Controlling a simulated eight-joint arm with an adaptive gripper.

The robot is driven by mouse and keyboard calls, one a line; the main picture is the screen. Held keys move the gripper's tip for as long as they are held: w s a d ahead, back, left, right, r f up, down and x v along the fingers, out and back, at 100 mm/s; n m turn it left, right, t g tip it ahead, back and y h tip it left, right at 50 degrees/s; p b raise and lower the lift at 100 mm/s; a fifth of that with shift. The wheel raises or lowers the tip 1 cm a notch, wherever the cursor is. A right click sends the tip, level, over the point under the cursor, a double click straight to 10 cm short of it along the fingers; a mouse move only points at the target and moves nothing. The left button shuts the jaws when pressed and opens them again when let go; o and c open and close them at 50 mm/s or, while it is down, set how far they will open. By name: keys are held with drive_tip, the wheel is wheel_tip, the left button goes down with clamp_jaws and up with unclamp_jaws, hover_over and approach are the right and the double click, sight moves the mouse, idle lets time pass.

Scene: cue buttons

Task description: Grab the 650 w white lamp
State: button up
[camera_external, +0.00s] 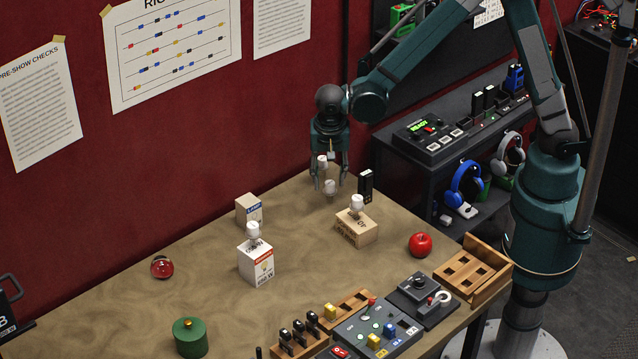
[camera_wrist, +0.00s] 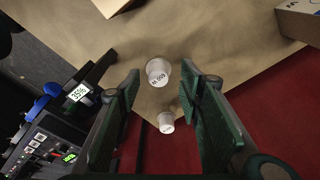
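My gripper (camera_external: 329,184) points down near the back corner of the table, with its fingers apart. In the wrist view the open fingers (camera_wrist: 160,95) stand on either side of a white lamp (camera_wrist: 158,71) whose face reads 650 W; gaps show on both sides. A smaller white piece (camera_wrist: 166,122) with unreadable marking shows below it in that view. In the external view two white pieces show at the gripper, an upper one (camera_external: 322,162) and a lower one (camera_external: 330,187), partly hidden by the fingers. I cannot tell which of them carries the 650 W mark.
White lamps stand on a white box (camera_external: 256,264) and a tan box (camera_external: 356,230). A small carton (camera_external: 249,209), black block (camera_external: 366,186), red apple (camera_external: 420,245), glass ball (camera_external: 162,267) and green pot (camera_external: 189,337) stand around. A control panel (camera_external: 376,335) and wooden rack (camera_external: 473,272) fill the front.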

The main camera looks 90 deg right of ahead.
sight(330, 183)
drive_tip(key=shift+s+d+f, duration=0.1)
drive_tip(key=shift+d+f, duration=0.05)
drive_tip(key=shift+f, duration=0.7)
drive_tip(key=shift+w+d+f, duration=0.1)
drive_tip(key=shift+d+f, duration=0.1)
drive_tip(key=shift+f, duration=0.65)
drive_tip(key=shift+s+d+f, duration=0.1)
drive_tip(key=shift+d+f, duration=0.05)
drive_tip(key=shift+f, duration=0.7)
drive_tip(key=c, duration=0.8)
